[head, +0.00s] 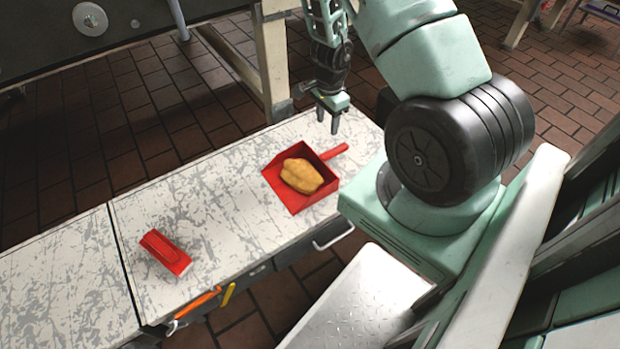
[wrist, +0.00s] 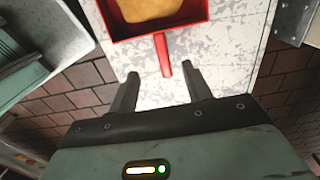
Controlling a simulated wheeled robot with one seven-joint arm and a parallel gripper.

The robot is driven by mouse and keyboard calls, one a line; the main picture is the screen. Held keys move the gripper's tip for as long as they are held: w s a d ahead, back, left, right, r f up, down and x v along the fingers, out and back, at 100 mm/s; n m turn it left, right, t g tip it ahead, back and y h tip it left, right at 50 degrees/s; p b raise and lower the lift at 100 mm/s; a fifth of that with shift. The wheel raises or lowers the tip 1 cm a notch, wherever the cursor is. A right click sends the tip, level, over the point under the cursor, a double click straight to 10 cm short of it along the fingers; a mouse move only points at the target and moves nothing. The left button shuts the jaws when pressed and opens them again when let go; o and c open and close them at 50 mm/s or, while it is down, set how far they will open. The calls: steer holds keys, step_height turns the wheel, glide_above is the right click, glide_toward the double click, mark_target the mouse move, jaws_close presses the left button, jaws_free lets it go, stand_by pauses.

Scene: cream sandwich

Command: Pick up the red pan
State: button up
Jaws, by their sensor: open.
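The red pan (head: 290,200), a dustpan shape with a short handle (head: 334,152), lies on the worn white worktop. A tan bread-like lump (head: 302,176) rests in it. In the wrist view the red pan (wrist: 200,32) is at the top, and its handle (wrist: 163,56) points down towards the space between my fingers. My gripper (head: 328,125) is above the worktop's far right end, beyond the handle in the head view. In the wrist view my gripper (wrist: 158,83) is open and empty, its fingers apart on either side of the handle's line. The height gap is hard to judge.
A red brush-like block (head: 165,252) lies on the left of the worktop (head: 215,200). Orange (head: 197,303) and yellow handles hang at its front edge. A table leg (head: 275,65) stands close behind my gripper. The worktop between block and pan is clear.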

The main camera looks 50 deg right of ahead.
mark_target(327, 154)
steer(key=f+b, duration=0.2)
steer(key=f, duration=0.3)
steer(key=f+b, duration=0.3)
steer(key=f, duration=0.3)
steer(key=f+b, duration=0.3)
steer(key=f, duration=0.3)
steer(key=shift+d+f, duration=0.1)
steer(key=shift+d, duration=0.2)
jaws_close()
